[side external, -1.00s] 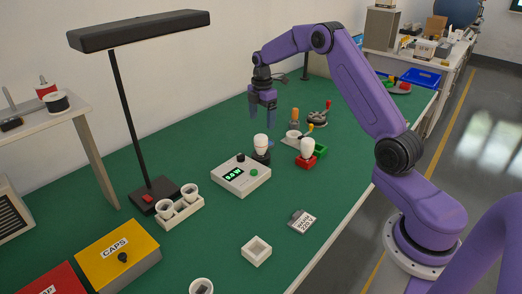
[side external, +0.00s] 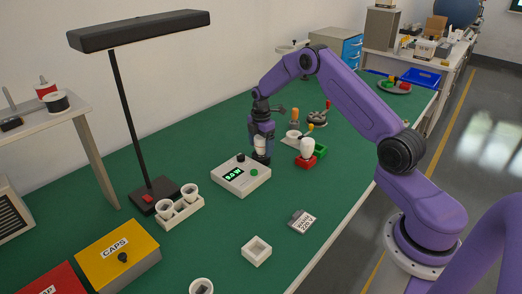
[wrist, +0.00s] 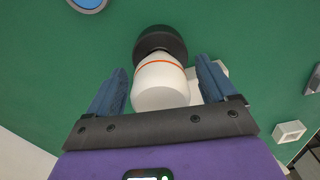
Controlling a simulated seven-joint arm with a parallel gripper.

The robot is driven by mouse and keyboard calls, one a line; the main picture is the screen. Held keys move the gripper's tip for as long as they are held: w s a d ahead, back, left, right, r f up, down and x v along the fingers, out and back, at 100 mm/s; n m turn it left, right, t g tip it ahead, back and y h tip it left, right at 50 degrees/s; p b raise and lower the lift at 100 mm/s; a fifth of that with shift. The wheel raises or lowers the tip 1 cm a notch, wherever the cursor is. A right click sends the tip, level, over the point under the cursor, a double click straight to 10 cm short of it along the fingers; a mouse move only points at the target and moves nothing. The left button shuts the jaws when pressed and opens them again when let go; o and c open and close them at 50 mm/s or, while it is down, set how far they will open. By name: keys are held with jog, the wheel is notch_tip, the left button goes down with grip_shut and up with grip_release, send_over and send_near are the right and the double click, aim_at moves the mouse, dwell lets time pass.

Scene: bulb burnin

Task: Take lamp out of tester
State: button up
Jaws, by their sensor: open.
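A white lamp (side external: 260,143) stands upright in a black round socket (side external: 261,159) beside the white tester box (side external: 228,181), which has a lit green display and a green button. My gripper (side external: 261,147) is lowered over the lamp, pointing down. In the wrist view the lamp (wrist: 160,88), with an orange ring, sits between my two blue fingers (wrist: 162,68). The fingers are open, with a gap showing on each side. The black socket (wrist: 160,42) lies beyond the lamp. A second white lamp (side external: 307,147) stands in a red block (side external: 305,163).
A green block (side external: 320,151), a white cup (side external: 293,135) and small tools stand just behind the red block. A black desk lamp (side external: 127,110) rises at left. A labelled grey card (side external: 302,221) and a white square tray (side external: 248,257) lie in front, with clear green mat around.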

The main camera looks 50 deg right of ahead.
jog(key=c, duration=1.2)
jog(key=shift+r, duration=0.1)
jog(key=shift+r, duration=0.6)
jog(key=s+a+r, duration=0.2)
jog(key=s+r, duration=0.4)
jog(key=r, duration=0.2)
jog(key=s+a+r, duration=0.1)
jog(key=s+r, duration=0.6)
jog(key=r, duration=0.1)
jog(key=shift+s+a, duration=0.2)
jog(key=shift+a, duration=0.15)
